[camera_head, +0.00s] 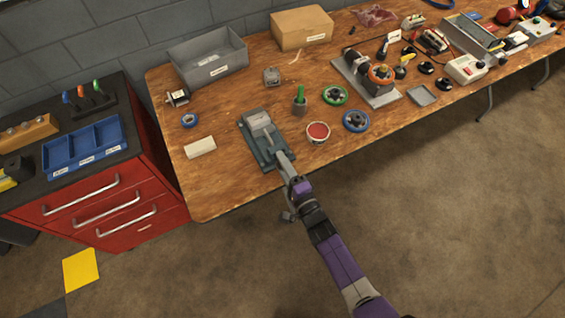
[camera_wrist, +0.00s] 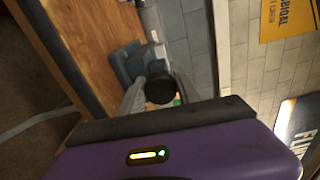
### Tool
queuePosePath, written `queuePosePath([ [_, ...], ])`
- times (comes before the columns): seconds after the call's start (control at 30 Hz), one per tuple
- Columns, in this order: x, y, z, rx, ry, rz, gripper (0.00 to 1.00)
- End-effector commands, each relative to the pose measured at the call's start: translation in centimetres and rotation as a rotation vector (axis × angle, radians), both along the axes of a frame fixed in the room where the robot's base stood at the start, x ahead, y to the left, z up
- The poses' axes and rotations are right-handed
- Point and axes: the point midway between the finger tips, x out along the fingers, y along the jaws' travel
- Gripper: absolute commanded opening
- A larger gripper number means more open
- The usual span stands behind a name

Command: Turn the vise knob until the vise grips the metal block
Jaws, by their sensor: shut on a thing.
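The blue-grey vise (camera_head: 248,128) lies on the wooden workbench near its front edge. A pale metal block (camera_head: 258,119) shows at the vise's upper part; I cannot tell whether the jaws touch it. My gripper (camera_head: 284,162) reaches the vise's near end from the front. In the wrist view the round black vise knob (camera_wrist: 159,89) sits between my two grey fingers, which are shut on it. Part of the blue-grey vise body shows behind the knob in the wrist view (camera_wrist: 126,65). The knob is hidden by my gripper in the head view.
A red-filled round tin (camera_head: 318,132) stands close to the right of the vise. A white block (camera_head: 200,147) lies to its left. Blue (camera_head: 356,120) and green (camera_head: 335,95) handwheels lie farther right. A grey bin (camera_head: 208,58) stands at the back. A red drawer cabinet (camera_head: 110,205) adjoins at left.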

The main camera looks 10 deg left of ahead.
Motion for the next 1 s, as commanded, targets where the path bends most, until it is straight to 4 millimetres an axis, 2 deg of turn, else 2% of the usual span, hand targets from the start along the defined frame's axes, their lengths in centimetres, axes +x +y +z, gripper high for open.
queuePosePath([
  [0.5, -0.12, -0.05, -0.06, 0.308, 0.214, -0.001, 0.00],
  [1.0, -0.13, -0.02, -0.05, 0.383, 0.264, -0.001, 0.00],
])
